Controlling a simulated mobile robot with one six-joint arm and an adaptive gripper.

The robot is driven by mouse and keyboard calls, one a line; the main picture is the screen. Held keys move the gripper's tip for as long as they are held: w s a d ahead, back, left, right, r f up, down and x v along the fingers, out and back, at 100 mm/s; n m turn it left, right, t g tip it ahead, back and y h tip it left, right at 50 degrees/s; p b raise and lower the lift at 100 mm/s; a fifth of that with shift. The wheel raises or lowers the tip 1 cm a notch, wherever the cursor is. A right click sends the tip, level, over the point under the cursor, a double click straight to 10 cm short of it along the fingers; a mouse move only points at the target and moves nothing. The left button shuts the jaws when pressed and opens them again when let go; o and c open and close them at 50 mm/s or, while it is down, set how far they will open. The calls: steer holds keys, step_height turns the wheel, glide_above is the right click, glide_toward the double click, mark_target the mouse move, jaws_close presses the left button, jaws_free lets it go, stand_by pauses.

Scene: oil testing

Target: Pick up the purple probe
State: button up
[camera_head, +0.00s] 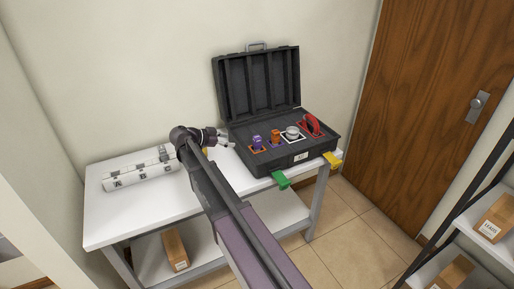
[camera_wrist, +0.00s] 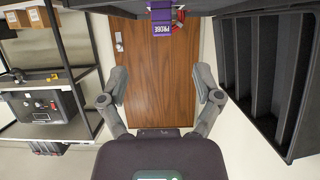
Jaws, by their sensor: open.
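The purple probe (camera_head: 257,142) stands upright in the left part of the open black case (camera_head: 296,157) in the head view. In the wrist view the purple probe (camera_wrist: 162,24), with a "PROBE" label, shows at the top centre, beyond the fingertips. My gripper (camera_head: 226,138) is at the case's left side in the head view, a short way left of the probe. In the wrist view my gripper (camera_wrist: 160,88) has its two fingers wide apart with nothing between them.
An orange item (camera_head: 275,136), a silver round item (camera_head: 292,132) and a red coiled item (camera_head: 311,125) sit right of the probe. The raised case lid (camera_head: 258,85) stands behind. A wooden door (camera_head: 432,110) is at right.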

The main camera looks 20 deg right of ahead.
mark_target(254, 142)
steer(key=b+x, duration=0.3)
steer(key=x, duration=0.4)
steer(key=shift+d+f, duration=0.2)
steer(key=shift+d, duration=0.15)
steer(key=shift+d+f, duration=0.1)
steer(key=shift+d, duration=0.4)
steer(key=shift+d, duration=0.1)
steer(key=shift+b+x, duration=1.2)
steer(key=shift+x, duration=1.25)
steer(key=shift+w+f, duration=0.1)
steer(key=shift+w, duration=0.1)
jaws_close()
